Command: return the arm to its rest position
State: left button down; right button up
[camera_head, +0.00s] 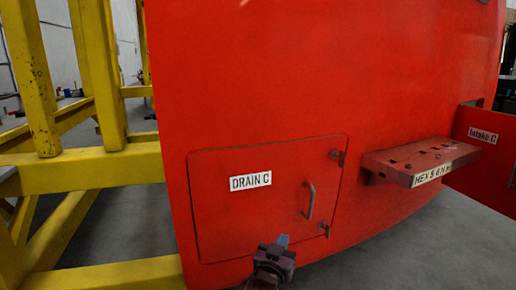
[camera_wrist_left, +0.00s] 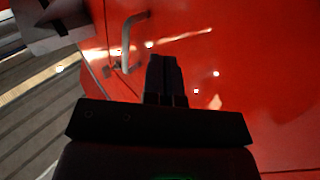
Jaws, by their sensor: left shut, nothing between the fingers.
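My left gripper (camera_head: 282,240) is at the bottom middle of the head view, in front of the lower part of the red nosecone (camera_head: 330,70). Its fingers are together with nothing between them. In the left wrist view the shut fingers (camera_wrist_left: 165,70) point toward the red surface, and a door handle (camera_wrist_left: 127,40) is just left of them. I cannot tell how far the fingertips are from the surface. My right gripper is not in view.
A hatch labelled DRAIN C (camera_head: 250,182) is closed, with a handle (camera_head: 310,200) on its right. A red shelf labelled HEX (camera_head: 420,158) juts out at right, beside an Intake C panel (camera_head: 485,140). Yellow framework (camera_head: 80,172) stands left. Grey floor (camera_head: 440,245) is clear at lower right.

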pick_arm(q)
jog(key=s+a+f+n+g+y+p, duration=0.1)
jog(key=s+a+f+y+p, duration=0.3)
jog(key=s+a, duration=0.8)
jog(key=s+a+f+n+g+y+p, duration=0.1)
jog(key=s+a+p, duration=0.4)
jog(key=s+a, duration=0.7)
jog(key=s+a+r+g+y+p, duration=0.1)
jog(key=s+a+p, duration=0.1)
jog(key=s, duration=0.8)
jog(key=s+a+r+n+g+p, duration=0.1)
jog(key=s+a+g+p, duration=0.1)
jog(key=s, duration=0.8)
jog(key=s+a+r+g+y+p, duration=0.1)
jog(key=s+a+r+p, duration=0.1)
jog(key=s+a, duration=0.4)
jog(key=s+p, duration=0.1)
jog(key=s, duration=0.3)
jog(key=shift+g+y+p, duration=0.3)
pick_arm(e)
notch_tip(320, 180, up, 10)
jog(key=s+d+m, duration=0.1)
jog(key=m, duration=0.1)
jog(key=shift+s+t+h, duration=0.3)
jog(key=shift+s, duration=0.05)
pick_arm(q)
jog(key=shift+a+f, duration=0.1)
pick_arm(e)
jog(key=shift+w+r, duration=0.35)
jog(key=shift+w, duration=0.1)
